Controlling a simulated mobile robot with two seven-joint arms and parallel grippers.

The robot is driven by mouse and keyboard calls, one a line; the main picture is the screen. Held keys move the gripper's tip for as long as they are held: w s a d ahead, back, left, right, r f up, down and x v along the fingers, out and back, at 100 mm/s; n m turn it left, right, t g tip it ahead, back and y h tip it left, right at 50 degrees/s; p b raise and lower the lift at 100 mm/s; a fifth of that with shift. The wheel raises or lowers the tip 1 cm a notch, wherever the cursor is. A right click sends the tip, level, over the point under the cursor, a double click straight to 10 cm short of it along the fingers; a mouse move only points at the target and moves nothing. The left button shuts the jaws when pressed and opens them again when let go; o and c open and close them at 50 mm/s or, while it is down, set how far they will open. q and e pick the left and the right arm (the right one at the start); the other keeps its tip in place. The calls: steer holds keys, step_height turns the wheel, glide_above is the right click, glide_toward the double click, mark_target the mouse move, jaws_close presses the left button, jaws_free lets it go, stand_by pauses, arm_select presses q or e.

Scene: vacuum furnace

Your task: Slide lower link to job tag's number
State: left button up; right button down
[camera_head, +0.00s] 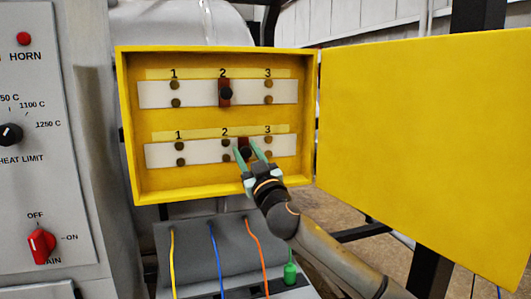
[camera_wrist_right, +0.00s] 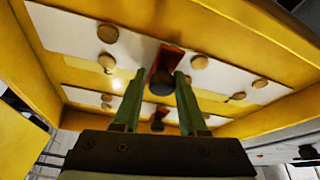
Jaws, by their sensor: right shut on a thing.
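The lower link (camera_head: 244,142) is a dark red bar with a black knob on the lower white strip (camera_head: 206,153). It sits between the stud pairs marked 2 and 3. My right gripper (camera_head: 246,146) is shut on its knob. In the right wrist view the fingers (camera_wrist_right: 160,78) stand either side of the black knob, with the red lower link (camera_wrist_right: 172,57) behind. The upper link (camera_head: 223,86), also red with a black knob, is at 2 on the upper strip. I see no job tag. My left gripper is not in view.
The links are inside a yellow box (camera_head: 126,130) whose open door (camera_head: 415,150) reaches out to the right. A grey panel with a red main switch (camera_head: 41,245) stands at the left. Yellow, blue and orange wires (camera_head: 258,255) hang below the box.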

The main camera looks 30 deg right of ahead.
steer(key=a, duration=0.2)
steer(key=w+a, duration=0.1)
steer(key=a, duration=0.1)
steer(key=shift+a+f, duration=0.1)
steer(key=shift+a, duration=0.15)
steer(key=c, duration=0.5)
jaws_free()
steer(key=shift+c, duration=0.2)
steer(key=shift+d, duration=0.1)
steer(key=b+v, duration=0.3)
steer(key=v, duration=0.9)
steer(key=shift+s, duration=0.25)
